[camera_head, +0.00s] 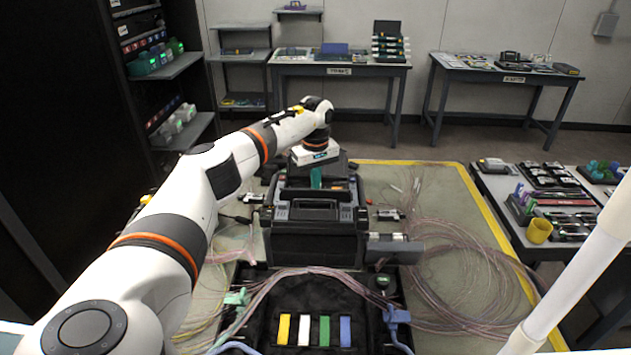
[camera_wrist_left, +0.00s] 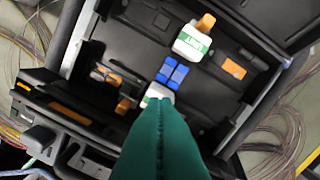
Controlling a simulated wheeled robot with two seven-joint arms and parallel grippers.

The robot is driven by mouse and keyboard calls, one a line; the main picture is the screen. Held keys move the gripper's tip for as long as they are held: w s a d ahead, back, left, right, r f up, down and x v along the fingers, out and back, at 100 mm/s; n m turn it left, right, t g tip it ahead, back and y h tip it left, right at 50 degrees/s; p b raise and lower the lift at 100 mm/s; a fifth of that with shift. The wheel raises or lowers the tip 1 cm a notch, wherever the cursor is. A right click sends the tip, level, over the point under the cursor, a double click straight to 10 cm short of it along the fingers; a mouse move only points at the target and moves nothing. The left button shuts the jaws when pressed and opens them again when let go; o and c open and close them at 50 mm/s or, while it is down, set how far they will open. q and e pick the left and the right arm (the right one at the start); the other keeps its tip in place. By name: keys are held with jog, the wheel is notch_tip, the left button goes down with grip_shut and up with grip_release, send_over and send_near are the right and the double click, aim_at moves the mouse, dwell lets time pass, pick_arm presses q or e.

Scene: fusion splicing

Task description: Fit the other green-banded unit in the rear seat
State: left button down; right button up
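The black fusion splicer (camera_head: 315,235) stands on the bench with its cover up. My left gripper (camera_head: 316,178) reaches down into it from above. In the left wrist view its dark green fingers (camera_wrist_left: 161,102) are close together on a small white green-banded unit (camera_wrist_left: 158,90), whose lower part they hide. Whether this unit is fully down in a seat cannot be told. A second white green-banded unit (camera_wrist_left: 192,42) with an orange tab sits across the well, beyond a pair of blue blocks (camera_wrist_left: 173,71). My right gripper is not in view.
Coiled pale fibres (camera_head: 455,250) lie right of the splicer. A dark mat with yellow, white, green and blue strips (camera_head: 324,330) lies in front. A side table with a yellow cup (camera_head: 538,231) stands at right. The splicer's walls and raised cover (camera_wrist_left: 290,20) surround the fingers closely.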

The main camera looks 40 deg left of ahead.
pick_arm(q)
jog(key=shift+f, duration=0.2)
jog(key=shift+f+b, duration=0.3)
jog(key=shift+f, duration=0.15)
jog(key=shift+f, duration=0.2)
dwell(0.6)
jog(key=shift+s, duration=0.1)
dwell(0.4)
jog(key=shift+r+p, duration=2.35)
jog(key=shift+r, duration=0.7)
